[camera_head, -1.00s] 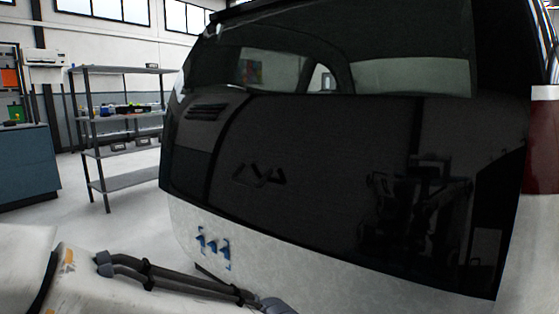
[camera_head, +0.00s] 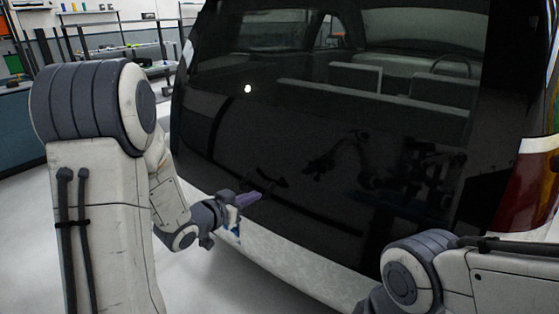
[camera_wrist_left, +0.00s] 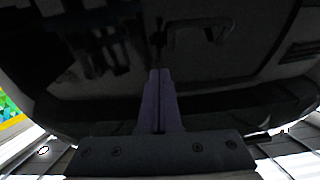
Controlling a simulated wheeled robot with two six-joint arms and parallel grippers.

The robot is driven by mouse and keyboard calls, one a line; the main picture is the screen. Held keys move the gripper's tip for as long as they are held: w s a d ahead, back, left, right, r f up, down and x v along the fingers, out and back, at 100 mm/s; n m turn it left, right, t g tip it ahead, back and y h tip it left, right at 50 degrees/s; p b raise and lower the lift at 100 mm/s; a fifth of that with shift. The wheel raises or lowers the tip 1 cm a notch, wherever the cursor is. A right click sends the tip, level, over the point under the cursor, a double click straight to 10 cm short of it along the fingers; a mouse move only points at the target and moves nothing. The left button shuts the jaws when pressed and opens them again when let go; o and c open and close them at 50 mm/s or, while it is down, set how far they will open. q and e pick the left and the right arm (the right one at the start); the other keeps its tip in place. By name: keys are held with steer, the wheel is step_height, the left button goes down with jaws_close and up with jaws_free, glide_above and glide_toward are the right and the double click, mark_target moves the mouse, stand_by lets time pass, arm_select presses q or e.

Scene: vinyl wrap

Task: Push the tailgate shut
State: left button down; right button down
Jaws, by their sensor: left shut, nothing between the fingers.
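The tailgate (camera_head: 330,170) is a large glossy black panel with a rear window and a white lower strip, filling the middle of the head view. I cannot tell from its edges how far it stands open. My left gripper (camera_head: 257,196), with purple fingers, is in front of its lower left part, pointing at the panel. In the left wrist view my left gripper (camera_wrist_left: 160,74) is shut and empty, with the dark tailgate surface (camera_wrist_left: 90,85) ahead. I cannot tell whether the tips touch it. My right arm shows at lower right, but its gripper is out of view.
The vehicle's red tail lamp (camera_head: 527,190) is at the right. A metal shelf (camera_head: 120,48) and a blue cabinet (camera_head: 30,125) stand at the back left. Bare floor shows left of the vehicle. Reflections on the panel make depth hard to judge.

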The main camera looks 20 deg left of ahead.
arm_select(q)
glide_toward(285, 178)
steer(key=shift+t, duration=0.3)
steer(key=x, duration=0.6)
steer(key=shift+w+d+f+p, duration=0.1)
steer(key=shift+w+f+p, duration=0.2)
steer(key=shift+f+p, duration=0.05)
arm_select(e)
steer(key=shift+r, duration=0.65)
